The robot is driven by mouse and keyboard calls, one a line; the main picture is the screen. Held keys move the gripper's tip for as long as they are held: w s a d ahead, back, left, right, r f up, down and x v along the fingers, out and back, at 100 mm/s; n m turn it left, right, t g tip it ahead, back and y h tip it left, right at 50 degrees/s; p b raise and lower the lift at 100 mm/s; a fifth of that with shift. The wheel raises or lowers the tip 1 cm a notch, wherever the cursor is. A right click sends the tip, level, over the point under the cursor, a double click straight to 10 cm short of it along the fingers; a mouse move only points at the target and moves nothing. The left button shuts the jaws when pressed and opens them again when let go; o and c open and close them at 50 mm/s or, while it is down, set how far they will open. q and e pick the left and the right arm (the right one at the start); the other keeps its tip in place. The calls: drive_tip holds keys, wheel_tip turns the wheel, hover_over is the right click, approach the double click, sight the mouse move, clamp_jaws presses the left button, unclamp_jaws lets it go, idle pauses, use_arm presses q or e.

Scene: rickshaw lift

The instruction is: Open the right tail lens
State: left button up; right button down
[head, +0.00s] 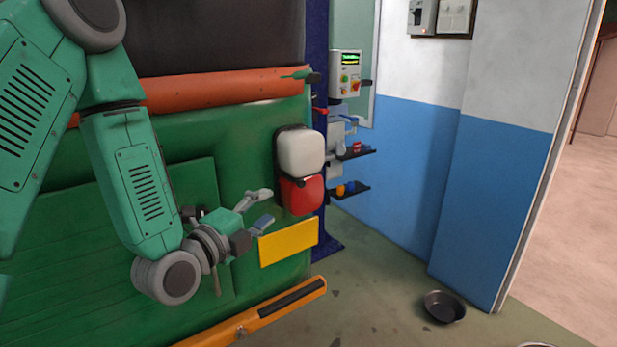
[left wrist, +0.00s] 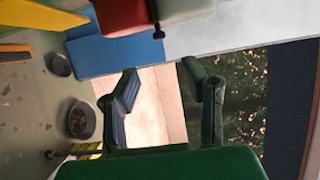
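The right tail lens has a white upper part (head: 301,150) and a red lower part (head: 303,195). It sits on the rear corner of the green rickshaw body (head: 240,140) and looks closed. In the left wrist view its red part (left wrist: 122,14) and white part (left wrist: 185,8) show at the top edge, with a small dark knob (left wrist: 158,34) beside them. My left gripper (head: 266,207) is open and empty, just left of the red part and apart from it in the head view. Its spread fingers also show in the left wrist view (left wrist: 160,75). My right gripper is not in view.
A yellow plate (head: 288,243) is below the lens, and an orange bumper (head: 260,315) runs lower down. A blue post (head: 317,230) with a control box (head: 345,73) and small shelves (head: 350,188) stands behind. A dark bowl (head: 444,307) lies on the floor at right.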

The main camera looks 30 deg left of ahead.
sight(299, 185)
use_arm(q)
drive_tip(key=w, duration=1.2)
drive_tip(key=shift+b, duration=0.4)
drive_tip(key=shift+w+a+f, duration=0.15)
drive_tip(key=shift+w+a, duration=0.1)
drive_tip(key=shift+w, duration=0.4)
drive_tip(key=shift+d, duration=0.1)
drive_tip(key=shift+d, duration=0.1)
drive_tip(key=shift+c, duration=0.8)
clamp_jaws()
